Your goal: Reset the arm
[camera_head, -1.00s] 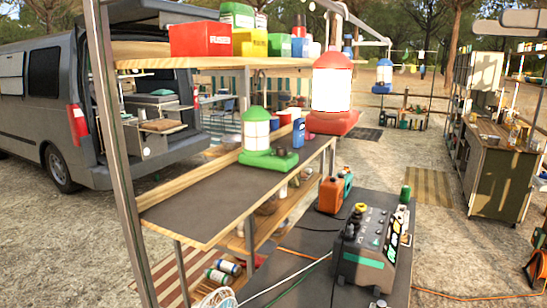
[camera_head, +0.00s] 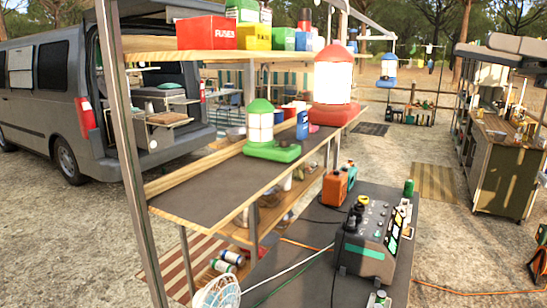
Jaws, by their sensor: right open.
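My right gripper (camera_head: 476,52) shows at the top right edge as pale grey and dark parts in front of the kitchen shelving. It is open and I see nothing between its fingers. It is high up and apart from the shelf goods. My left gripper is not in view.
A shelf rack with a dark board (camera_head: 205,183) stands ahead. It holds a green lantern (camera_head: 260,127) and a red lantern (camera_head: 334,82). A control box (camera_head: 372,237) sits on the dark table (camera_head: 300,270) below. A van (camera_head: 50,110) is at left, a kitchen counter (camera_head: 500,175) at right.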

